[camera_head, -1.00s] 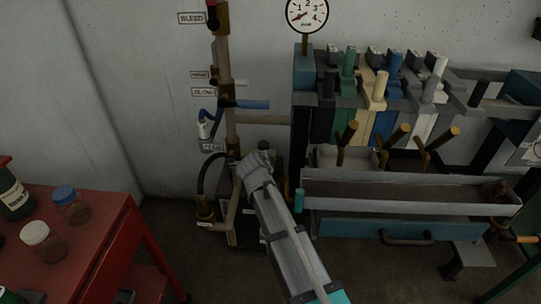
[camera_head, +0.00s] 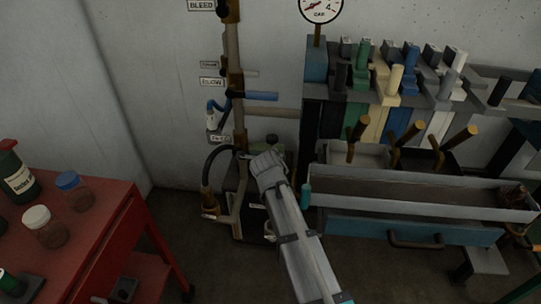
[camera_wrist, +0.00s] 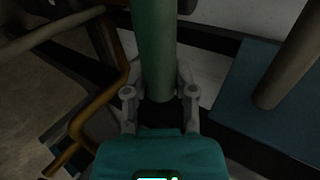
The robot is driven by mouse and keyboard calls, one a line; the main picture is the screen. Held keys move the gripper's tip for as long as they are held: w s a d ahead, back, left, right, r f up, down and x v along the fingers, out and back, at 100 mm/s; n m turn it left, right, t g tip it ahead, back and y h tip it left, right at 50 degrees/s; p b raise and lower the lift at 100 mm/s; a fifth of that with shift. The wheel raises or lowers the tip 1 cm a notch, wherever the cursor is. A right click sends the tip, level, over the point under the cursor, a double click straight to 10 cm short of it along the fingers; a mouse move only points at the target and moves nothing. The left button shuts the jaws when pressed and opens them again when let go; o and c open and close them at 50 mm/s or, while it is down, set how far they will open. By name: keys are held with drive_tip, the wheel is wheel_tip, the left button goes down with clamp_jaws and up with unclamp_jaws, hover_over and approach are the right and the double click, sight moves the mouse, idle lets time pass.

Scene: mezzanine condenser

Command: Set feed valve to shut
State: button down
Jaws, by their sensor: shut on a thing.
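A small label that seems to read FEED (camera_head: 220,139) is on the wall beside the vertical brown pipe, at its lower part. My gripper (camera_head: 266,160) is just right of this pipe in the head view, below and to the right of the label. In the wrist view my gripper (camera_wrist: 160,95) has its two grey fingers on either side of a green bar (camera_wrist: 157,45) and is shut on it. The bar looks like a valve handle, but I cannot tell for certain that it is the feed valve's. The valve body is mostly hidden by my arm in the head view.
A blue lever (camera_head: 262,96) sticks out rightward higher on the pipe. A grey trough (camera_head: 400,183) and a blue drawer (camera_head: 365,228) stand close to the right. A red cart (camera_head: 95,225) with jars stands at the left. Bare floor lies between.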

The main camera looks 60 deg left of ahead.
drive_tip(key=shift+c, duration=2)
unclamp_jaws()
drive_tip(key=shift+s, duration=0.1)
